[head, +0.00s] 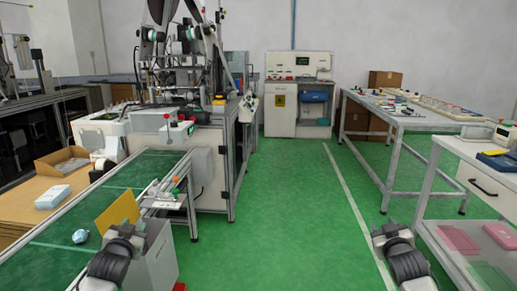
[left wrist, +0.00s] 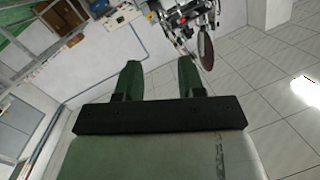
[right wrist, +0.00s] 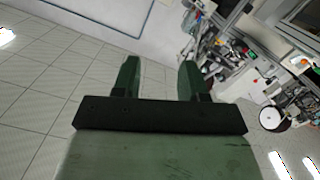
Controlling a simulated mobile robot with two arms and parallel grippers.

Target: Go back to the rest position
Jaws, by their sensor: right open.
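My left gripper (head: 126,234) shows low at the left in the head view, in front of the green-topped conveyor table. In the left wrist view its two fingers (left wrist: 160,76) stand apart with nothing between them. My right gripper (head: 392,234) shows low at the right in the head view, over the green floor and left of the grey bench. In the right wrist view its two fingers (right wrist: 159,76) are apart and empty. Neither gripper appears to touch anything. Both wrist views are tilted, with wall, white tiles and machinery beyond the fingers.
A green-topped table (head: 52,252) with a small blue-white item (head: 80,236) lies left. A grey bin (head: 160,262) stands beside my left gripper. A grey bench (head: 455,232) stands at right, a worktable (head: 400,122) behind it. The green aisle (head: 285,215) between is clear.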

